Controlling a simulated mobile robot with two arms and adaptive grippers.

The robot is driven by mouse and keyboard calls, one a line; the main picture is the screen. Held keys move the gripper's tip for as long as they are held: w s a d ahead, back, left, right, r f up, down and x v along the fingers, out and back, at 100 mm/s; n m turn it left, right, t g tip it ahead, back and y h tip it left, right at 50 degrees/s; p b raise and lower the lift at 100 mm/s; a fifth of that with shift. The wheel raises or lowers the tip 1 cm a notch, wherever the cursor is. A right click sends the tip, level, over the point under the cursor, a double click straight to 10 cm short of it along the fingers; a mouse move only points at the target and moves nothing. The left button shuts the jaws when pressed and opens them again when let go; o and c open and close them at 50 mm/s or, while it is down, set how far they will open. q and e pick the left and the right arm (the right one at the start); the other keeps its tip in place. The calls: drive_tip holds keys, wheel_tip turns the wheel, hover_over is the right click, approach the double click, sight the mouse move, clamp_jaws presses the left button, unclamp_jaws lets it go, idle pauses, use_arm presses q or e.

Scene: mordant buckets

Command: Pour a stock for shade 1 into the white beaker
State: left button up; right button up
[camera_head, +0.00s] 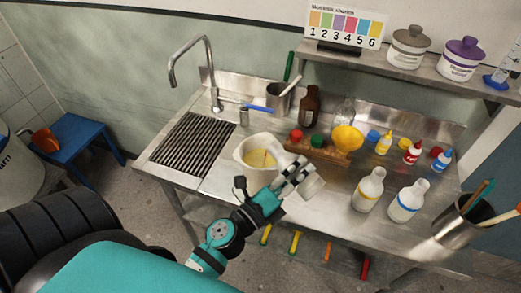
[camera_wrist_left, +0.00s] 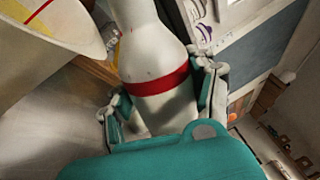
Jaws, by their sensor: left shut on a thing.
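The white beaker (camera_head: 247,142) stands on the steel counter beside the sink grid, with yellow visible inside it. My left gripper (camera_head: 297,178) is just right of the beaker, shut on a white bottle (camera_head: 314,187). In the left wrist view this white bottle (camera_wrist_left: 150,50) has a red band and sits between the fingers; its mouth is out of that frame. The beaker (camera_wrist_left: 45,75) fills the upper left there, with a red line on it. A yellow-banded bottle (camera_head: 368,190) and a blue-banded bottle (camera_head: 405,203) stand upright to the right. My right gripper is not seen.
The shade card (camera_head: 343,27) stands on the shelf (camera_head: 400,72). A wooden rack (camera_head: 322,150) with a yellow funnel (camera_head: 347,139) is behind the gripper. Small dropper bottles (camera_head: 412,153) stand to its right. A faucet (camera_head: 208,75) rises behind the sink. A tool pot (camera_head: 458,222) stands at right.

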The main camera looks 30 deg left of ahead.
use_arm(q)
drive_tip(key=shift+w+a+r+n+p, duration=0.1)
drive_tip(key=shift+a+r+n+p, duration=0.5)
drive_tip(key=shift+n+p, duration=0.15)
idle(1.6)
